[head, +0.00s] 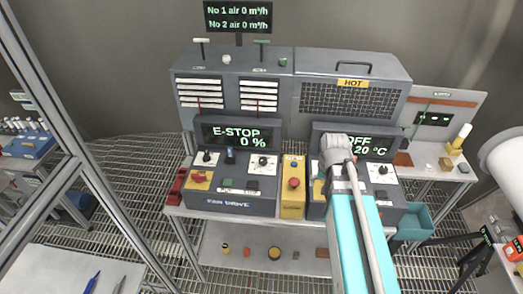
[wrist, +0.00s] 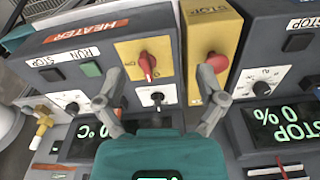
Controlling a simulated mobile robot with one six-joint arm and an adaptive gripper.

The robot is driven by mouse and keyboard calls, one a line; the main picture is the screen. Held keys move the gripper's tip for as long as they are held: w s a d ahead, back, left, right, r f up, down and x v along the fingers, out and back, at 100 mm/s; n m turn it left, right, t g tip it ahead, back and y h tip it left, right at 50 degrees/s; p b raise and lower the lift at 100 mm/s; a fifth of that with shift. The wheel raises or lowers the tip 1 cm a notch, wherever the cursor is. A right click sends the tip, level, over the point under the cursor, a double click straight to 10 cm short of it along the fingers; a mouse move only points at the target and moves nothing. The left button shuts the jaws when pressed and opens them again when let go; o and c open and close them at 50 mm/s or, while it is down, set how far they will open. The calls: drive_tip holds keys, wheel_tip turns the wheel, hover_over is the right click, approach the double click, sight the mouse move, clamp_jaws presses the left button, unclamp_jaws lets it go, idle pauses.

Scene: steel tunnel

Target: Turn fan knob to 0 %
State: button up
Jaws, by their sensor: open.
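The fan drive box (head: 235,204) is left of centre in the head view, and its display (head: 240,137) reads E-STOP and 0 %. The fan knob (head: 265,160) is a small black dial on a white scale plate below the display's right part. In the wrist view, upside down, the fan knob (wrist: 258,85) is at the right; its exact pointer direction is too small to tell. My gripper (wrist: 156,88) is open and empty, over the heater panel, with the fan knob outside its right finger. The arm hides the fingers in the head view.
A yellow box (head: 292,203) with a red stop button (head: 293,182) stands between fan and heater panels; in the wrist view the button (wrist: 217,62) is close to my right finger. A red switch (wrist: 147,65) and a black knob (wrist: 157,97) lie between the fingers.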

drive_tip(key=w+a+r+m+p, duration=0.2)
drive_tip(key=w+r, duration=0.1)
drive_tip(key=w, duration=0.1)
drive_tip(key=m, duration=1.3)
hover_over(263, 159)
drive_tip(key=shift+r+g, duration=0.2)
drive_tip(key=shift+g, duration=0.1)
drive_tip(key=shift+f, duration=0.15)
wheel_tip(263, 159, down, 14)
drive_tip(key=b, duration=1.3)
drive_tip(key=shift+r, duration=0.25)
